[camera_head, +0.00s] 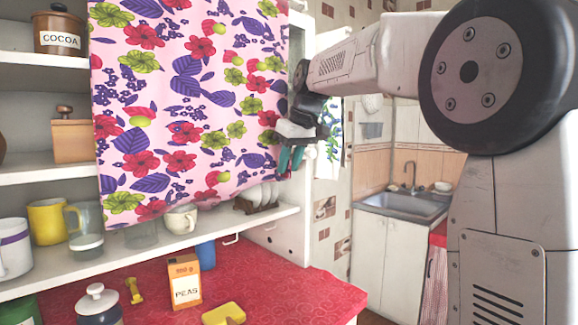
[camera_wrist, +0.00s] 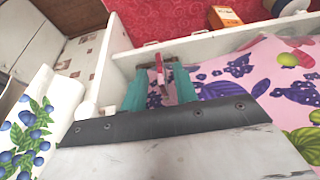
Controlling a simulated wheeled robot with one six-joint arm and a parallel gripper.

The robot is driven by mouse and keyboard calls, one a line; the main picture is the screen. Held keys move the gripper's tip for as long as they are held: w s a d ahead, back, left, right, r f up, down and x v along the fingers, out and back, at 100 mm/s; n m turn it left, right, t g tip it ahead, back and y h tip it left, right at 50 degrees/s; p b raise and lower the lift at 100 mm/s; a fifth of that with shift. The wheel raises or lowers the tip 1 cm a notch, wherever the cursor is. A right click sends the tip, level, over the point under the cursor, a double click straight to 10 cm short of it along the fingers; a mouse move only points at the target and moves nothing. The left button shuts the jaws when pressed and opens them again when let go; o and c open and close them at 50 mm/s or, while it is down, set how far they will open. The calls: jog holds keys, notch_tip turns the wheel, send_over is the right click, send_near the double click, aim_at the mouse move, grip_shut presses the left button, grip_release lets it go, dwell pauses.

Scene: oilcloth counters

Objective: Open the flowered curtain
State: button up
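The flowered curtain (camera_head: 180,100), pink with red, purple and green flowers, hangs across the upper shelves. Its right edge reaches my gripper (camera_head: 290,159). In the wrist view, the two teal fingers of my gripper (camera_wrist: 160,90) stand apart, pointing at the shelf unit. A narrow strip of pink and purple cloth shows between them, and more of the curtain (camera_wrist: 240,85) spreads to the right. The fingers look open around the curtain's edge, with gaps beside the cloth. The far part of the curtain is out of the wrist view.
A peas box (camera_head: 184,281) stands on the red counter (camera_head: 280,287). A blueberry-patterned cloth (camera_wrist: 38,125) hangs close by my gripper. A sink (camera_head: 405,206) is farther back.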

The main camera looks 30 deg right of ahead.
jog(key=v, duration=0.7)
jog(key=shift+d, duration=0.15)
jog(key=s+a+f+m+g, duration=0.1)
jog(key=s+a+f, duration=0.2)
jog(key=s+f, duration=0.6)
jog(key=s+a+f+m+g, duration=0.1)
jog(key=s+a+f, duration=0.2)
jog(key=s+f, duration=0.7)
jog(key=s+a+f+m+h, duration=0.1)
jog(key=s+a+f, duration=0.2)
jog(key=s+f, duration=0.6)
jog(key=s, duration=0.6)
jog(key=shift+a+f+g, duration=0.15)
jog(key=shift+f+g, duration=0.1)
jog(key=shift+g, duration=0.15)
